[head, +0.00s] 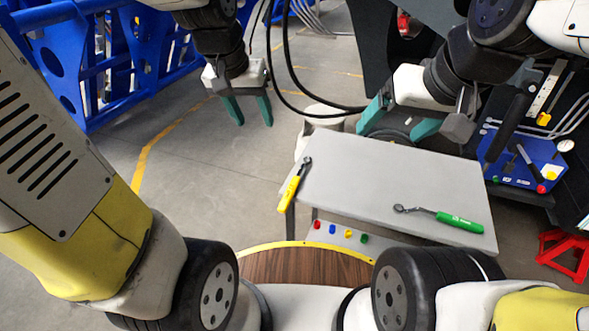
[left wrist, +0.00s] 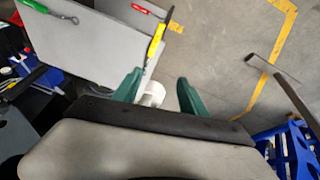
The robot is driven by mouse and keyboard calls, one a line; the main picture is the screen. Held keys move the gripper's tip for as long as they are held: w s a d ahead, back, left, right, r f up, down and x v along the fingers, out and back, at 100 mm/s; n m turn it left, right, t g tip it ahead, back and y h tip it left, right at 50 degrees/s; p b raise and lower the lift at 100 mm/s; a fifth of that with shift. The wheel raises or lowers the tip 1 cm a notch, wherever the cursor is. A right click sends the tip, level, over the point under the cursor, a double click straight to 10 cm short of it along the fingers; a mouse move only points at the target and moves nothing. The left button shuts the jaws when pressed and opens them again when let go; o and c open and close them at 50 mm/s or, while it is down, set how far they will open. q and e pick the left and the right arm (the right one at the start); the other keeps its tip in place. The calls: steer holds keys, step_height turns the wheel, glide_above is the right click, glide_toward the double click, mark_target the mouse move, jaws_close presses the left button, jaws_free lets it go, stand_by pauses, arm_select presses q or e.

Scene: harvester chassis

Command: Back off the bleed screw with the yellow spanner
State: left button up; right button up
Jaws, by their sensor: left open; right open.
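The yellow spanner (head: 291,192) lies along the left edge of the grey table, its dark head pointing away from me. It also shows in the left wrist view (left wrist: 156,42), beyond the fingers and apart from them. My left gripper (head: 249,115) is open and empty, with green fingers pointing down, beyond and left of the spanner; its fingers show in its own wrist view (left wrist: 158,92). My right gripper (head: 395,127) is open and empty near the far edge of the table. I cannot make out the bleed screw in either view.
The grey table (head: 370,180) also bears a green-handled spanner (head: 460,221) at its right. Small coloured pegs (head: 340,233) sit below its near edge. A blue panel (head: 525,160) stands at right, a red stand (head: 564,256) below it. Blue framework (head: 75,60) stands far left; floor between is clear.

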arm_select(q)
steer(key=w+d+f+g, duration=0.1)
steer(key=w+d+f, duration=0.1)
steer(key=w+f, duration=0.35)
steer(key=m+g+y, duration=0.2)
steer(key=g, duration=0.1)
glide_above(292, 186)
step_height(292, 186, down, 17)
steer(key=shift+s+f, duration=0.1)
steer(key=shift+f, duration=0.05)
step_height(292, 186, down, 8)
steer(key=shift+r, duration=0.2)
jaws_close()
